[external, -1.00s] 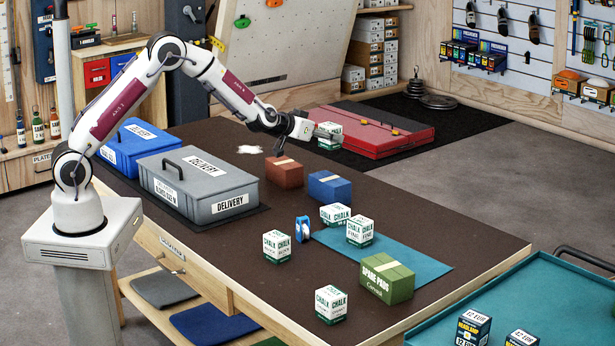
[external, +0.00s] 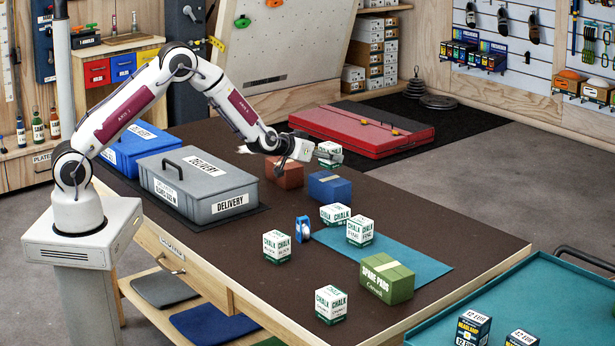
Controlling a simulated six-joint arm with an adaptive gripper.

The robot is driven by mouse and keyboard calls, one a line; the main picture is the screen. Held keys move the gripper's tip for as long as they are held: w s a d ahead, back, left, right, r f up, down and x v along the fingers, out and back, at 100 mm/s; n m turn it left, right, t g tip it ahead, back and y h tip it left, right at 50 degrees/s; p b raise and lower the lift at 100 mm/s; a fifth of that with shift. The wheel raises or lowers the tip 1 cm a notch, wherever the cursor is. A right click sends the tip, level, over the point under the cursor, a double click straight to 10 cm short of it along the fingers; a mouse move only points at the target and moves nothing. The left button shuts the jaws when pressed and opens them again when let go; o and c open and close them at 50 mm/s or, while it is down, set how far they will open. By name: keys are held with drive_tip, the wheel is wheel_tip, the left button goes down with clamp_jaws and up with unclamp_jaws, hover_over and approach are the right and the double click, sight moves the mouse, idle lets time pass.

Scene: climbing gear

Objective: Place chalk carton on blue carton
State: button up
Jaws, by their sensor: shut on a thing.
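My gripper (external: 312,153) is shut on a white and green chalk carton (external: 329,151). It holds the carton in the air, behind and above the blue carton (external: 329,187). The blue carton sits on the dark table top with a pale strip across its top, and its top is bare. Several more chalk cartons stand on the table: one at the left (external: 277,246), one at the front (external: 331,304), one upright on the teal mat (external: 360,231) and one beside it (external: 335,214).
A brown-red carton (external: 284,172) stands left of the blue carton, below my arm. A green spare pads carton (external: 387,279) is on the teal mat (external: 421,261). A blue and white item (external: 303,229) stands near the mat. Grey (external: 229,190) and blue (external: 111,158) delivery boxes are at left.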

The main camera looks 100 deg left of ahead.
sight(324, 165)
drive_tip(key=shift+f, duration=1.85)
drive_tip(key=shift+f, duration=0.1)
drive_tip(key=o, duration=1.1)
drive_tip(key=shift+o, duration=0.2)
drive_tip(key=shift+s+d, duration=0.1)
drive_tip(key=shift+s+d+r, duration=0.3)
drive_tip(key=shift+d+r, duration=0.05)
drive_tip(key=v, duration=1)
drive_tip(key=shift+s+d+r, duration=0.15)
drive_tip(key=shift+s+d, duration=0.05)
drive_tip(key=shift+s, duration=0.05)
